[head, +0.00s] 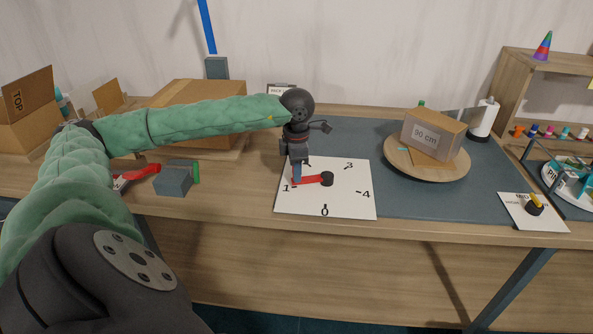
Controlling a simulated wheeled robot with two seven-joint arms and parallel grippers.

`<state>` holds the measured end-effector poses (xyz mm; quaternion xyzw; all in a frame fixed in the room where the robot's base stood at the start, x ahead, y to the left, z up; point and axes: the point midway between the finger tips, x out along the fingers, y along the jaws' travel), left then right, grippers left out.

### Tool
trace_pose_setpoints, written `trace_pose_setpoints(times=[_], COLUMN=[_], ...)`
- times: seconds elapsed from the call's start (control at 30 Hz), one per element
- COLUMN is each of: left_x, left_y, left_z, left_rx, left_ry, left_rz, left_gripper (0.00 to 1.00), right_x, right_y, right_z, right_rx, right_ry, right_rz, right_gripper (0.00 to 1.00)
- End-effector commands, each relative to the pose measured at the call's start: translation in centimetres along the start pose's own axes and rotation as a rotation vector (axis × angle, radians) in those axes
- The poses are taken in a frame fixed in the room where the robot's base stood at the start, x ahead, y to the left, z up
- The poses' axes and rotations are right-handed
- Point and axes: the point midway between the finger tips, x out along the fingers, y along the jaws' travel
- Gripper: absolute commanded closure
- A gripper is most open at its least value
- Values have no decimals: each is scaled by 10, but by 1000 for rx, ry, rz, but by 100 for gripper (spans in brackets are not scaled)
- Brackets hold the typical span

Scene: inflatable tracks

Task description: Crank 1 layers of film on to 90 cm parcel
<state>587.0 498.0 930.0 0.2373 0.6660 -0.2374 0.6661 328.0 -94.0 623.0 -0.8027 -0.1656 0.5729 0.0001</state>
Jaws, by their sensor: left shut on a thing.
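My left gripper (297,178) points down over the white dial card (345,200). It is shut on the outer end of the red crank (313,180), near the number 1. The crank's black hub (327,179) sits in the middle of the card, among the printed numbers 0, 1, 3 and -4. The 90 cm parcel (425,139), a brown box with a label, stands on a round wooden turntable (460,168) to the right. My right gripper is not in view.
A white roll (484,118) stands behind the turntable. A second card (515,211) with a black and yellow knob (534,205) lies at the right front edge. A grey block (173,179) and cardboard boxes (195,95) are on the left. Grey mat is clear between dial and turntable.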

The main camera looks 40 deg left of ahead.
Motion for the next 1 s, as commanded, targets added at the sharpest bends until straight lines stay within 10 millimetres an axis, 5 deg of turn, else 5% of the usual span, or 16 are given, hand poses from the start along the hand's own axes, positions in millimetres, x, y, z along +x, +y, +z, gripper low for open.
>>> trace_pose_setpoints(times=[0.03,0.07,0.17,0.57,1.0], left_x=[-1,-1,-1,-7,-67], left_y=[1,1,1,1,1], left_z=[0,0,0,0,1], left_rx=[-2,-2,-2,-1,-1], left_ry=[-1,-1,-1,-2,-3], left_rz=[2,2,1,1,2], left_gripper=[100,76,57,57,57], right_x=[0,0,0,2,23], right_y=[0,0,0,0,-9], right_z=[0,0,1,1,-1], right_rx=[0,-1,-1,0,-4], right_ry=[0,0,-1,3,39], right_rz=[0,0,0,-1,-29], right_gripper=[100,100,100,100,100])
